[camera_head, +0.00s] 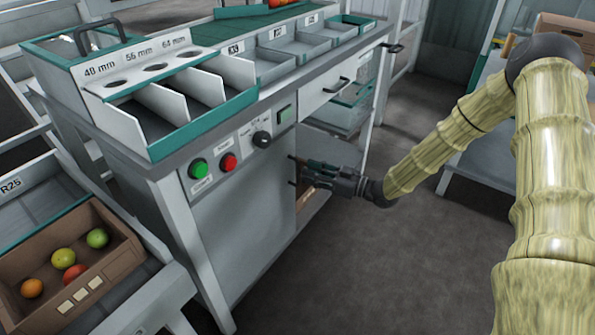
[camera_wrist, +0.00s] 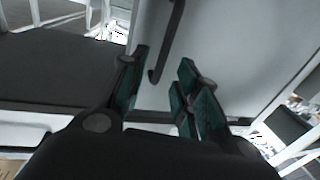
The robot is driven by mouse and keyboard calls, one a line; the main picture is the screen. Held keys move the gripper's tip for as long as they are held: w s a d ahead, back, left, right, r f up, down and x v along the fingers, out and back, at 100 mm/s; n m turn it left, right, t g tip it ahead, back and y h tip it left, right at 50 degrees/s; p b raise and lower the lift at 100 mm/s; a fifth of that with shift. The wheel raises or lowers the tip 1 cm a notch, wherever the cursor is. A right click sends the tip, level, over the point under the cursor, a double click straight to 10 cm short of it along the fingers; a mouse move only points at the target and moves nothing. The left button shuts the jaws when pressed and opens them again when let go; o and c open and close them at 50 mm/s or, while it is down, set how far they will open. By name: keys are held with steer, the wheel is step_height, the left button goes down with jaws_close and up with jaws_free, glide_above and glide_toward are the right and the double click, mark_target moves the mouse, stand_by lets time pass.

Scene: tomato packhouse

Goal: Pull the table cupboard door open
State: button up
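The table (camera_head: 170,158) has a grey cupboard front with a green and a red button above it. My gripper (camera_head: 303,173) is at the cupboard's right part in the head view, level with a dark, narrow opening. A brown surface shows just below it. In the wrist view a pale grey door panel (camera_wrist: 235,50) fills the right half, with a dark bar handle (camera_wrist: 174,40) on it. My gripper's two fingers (camera_wrist: 156,88) are apart, and the handle's lower end shows between or just beyond the tips. I cannot tell whether they touch it or how far the door stands open.
A drawer front with a dark handle (camera_head: 336,85) is above my gripper. A black knob (camera_head: 262,139) sits up-left of it. A brown box (camera_head: 120,262) of tomatoes stands at the left. The floor (camera_head: 400,260) right of the table is clear.

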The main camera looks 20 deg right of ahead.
mark_target(298, 187)
steer(key=shift+b+x, duration=0.35)
steer(key=shift+x, duration=2.15)
jaws_close()
